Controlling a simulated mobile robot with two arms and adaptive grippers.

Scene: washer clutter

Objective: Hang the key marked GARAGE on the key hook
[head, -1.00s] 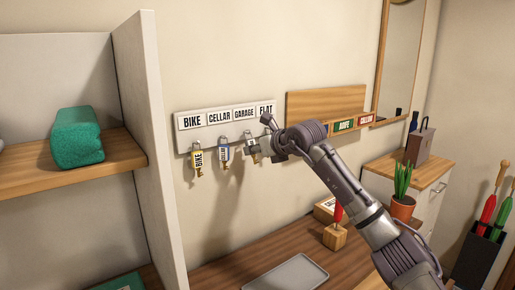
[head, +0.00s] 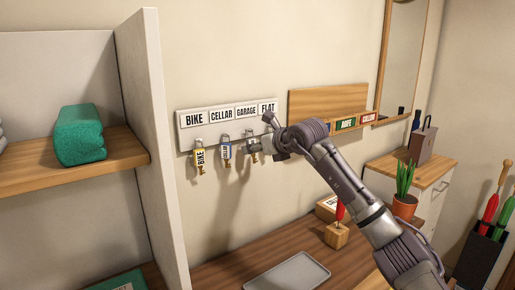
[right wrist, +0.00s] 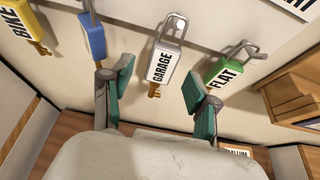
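The white-tagged GARAGE key (right wrist: 165,65) hangs from a metal hook in the right wrist view. It also shows under the GARAGE label in the head view (head: 252,147), partly covered by my gripper. My right gripper (right wrist: 157,84) is open. Its green-padded fingers stand apart on either side of the key's lower part, with visible gaps. In the head view my right gripper (head: 258,148) is at the key board (head: 196,138). My left gripper is not in view.
The yellow BIKE key (head: 200,160) and blue CELLAR key (head: 226,152) hang to the left. The green FLAT key (right wrist: 222,72) hangs close on the right. A grey tray (head: 288,274) and wooden block (head: 337,236) are on the counter below. A shelf wall (head: 150,130) stands left.

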